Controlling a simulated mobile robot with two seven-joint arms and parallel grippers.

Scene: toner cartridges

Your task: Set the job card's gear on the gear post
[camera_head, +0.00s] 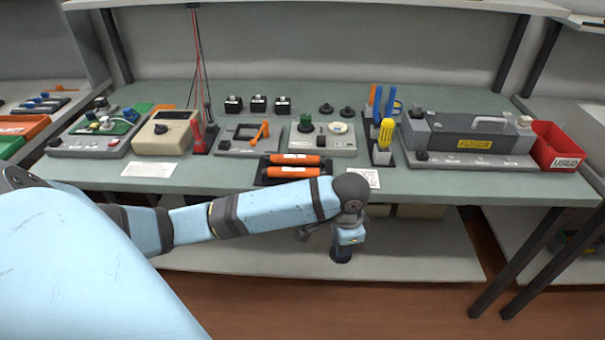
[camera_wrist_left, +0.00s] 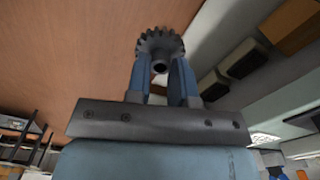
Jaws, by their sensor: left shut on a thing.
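My left gripper (camera_wrist_left: 161,62) is shut on a dark grey toothed gear (camera_wrist_left: 152,39), held between the fingertips with its round central boss showing in the left wrist view. In the head view my left gripper (camera_head: 342,254) points down in front of the bench's front edge, below the bench top; the gear cannot be clearly made out there. Two dark gear-like parts (camera_head: 326,108) (camera_head: 347,111) stand at the back of the bench. A white card (camera_head: 364,178) lies at the front edge; its print is too small to read. I cannot pick out the gear post for sure. My right gripper is out of view.
The bench (camera_head: 215,178) holds a grey unit with a green knob (camera_head: 306,124), two orange-and-black rollers (camera_head: 293,171), a screwdriver stand (camera_head: 381,153), the fuser unit (camera_head: 468,138) and a red used bin (camera_head: 558,147). A lower shelf (camera_head: 420,250) lies under the bench.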

